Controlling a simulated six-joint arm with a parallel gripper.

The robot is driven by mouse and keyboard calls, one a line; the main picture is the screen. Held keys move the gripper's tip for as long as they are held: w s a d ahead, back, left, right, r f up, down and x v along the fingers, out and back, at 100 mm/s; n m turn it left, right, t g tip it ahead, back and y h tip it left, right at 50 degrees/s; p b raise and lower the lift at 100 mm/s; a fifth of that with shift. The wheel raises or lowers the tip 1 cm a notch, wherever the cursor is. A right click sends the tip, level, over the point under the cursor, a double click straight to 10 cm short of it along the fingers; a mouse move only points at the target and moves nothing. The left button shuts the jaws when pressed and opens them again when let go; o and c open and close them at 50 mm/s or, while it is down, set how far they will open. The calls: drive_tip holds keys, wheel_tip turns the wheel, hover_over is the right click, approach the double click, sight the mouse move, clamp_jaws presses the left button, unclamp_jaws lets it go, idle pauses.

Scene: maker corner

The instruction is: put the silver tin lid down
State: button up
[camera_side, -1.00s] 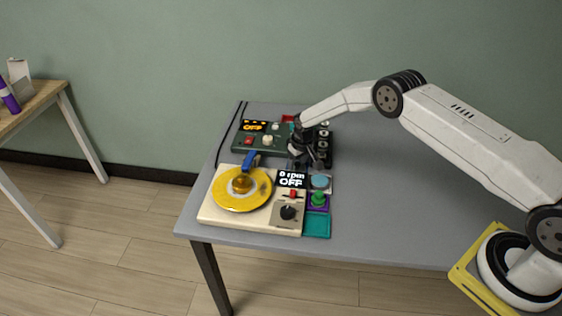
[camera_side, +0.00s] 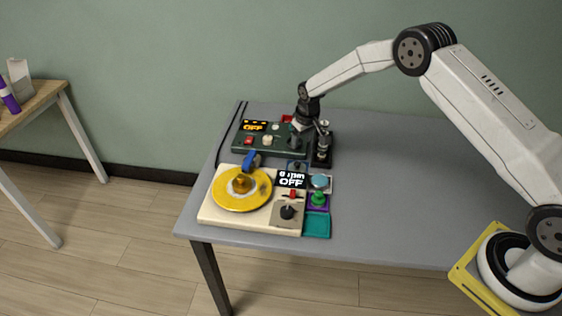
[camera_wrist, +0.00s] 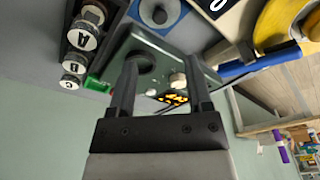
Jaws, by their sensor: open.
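What looks like the silver tin lid (camera_wrist: 160,14), round with a dark knob, lies on a blue square pad (camera_wrist: 178,34) near the top of the wrist view. In the side view it is small on the blue pad (camera_side: 297,166), behind the cream turntable unit (camera_side: 230,217). My gripper (camera_side: 299,128) is above the dark green control box (camera_side: 246,146), higher than the lid and apart from it. In the wrist view my gripper (camera_wrist: 162,58) has its two fingers spread with nothing between them.
A black rack of jars (camera_side: 322,150) marked with letters stands right of the green box. A light blue round piece (camera_side: 320,181), a green knob piece (camera_side: 318,198) and a bare teal pad (camera_side: 316,226) line the turntable's right side. The table's right is clear.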

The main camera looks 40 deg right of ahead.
drive_tip(key=shift+s+r, duration=0.15)
drive_tip(key=shift+r, duration=0.7)
drive_tip(key=s+a+r, duration=0.2)
drive_tip(key=s+r, duration=0.8)
drive_tip(key=s, duration=0.4)
drive_tip(key=s+a+r, duration=0.1)
drive_tip(key=s+r, duration=0.1)
drive_tip(key=s, duration=1.5)
drive_tip(key=shift+a+t, duration=0.3)
drive_tip(key=shift+t, duration=0.1)
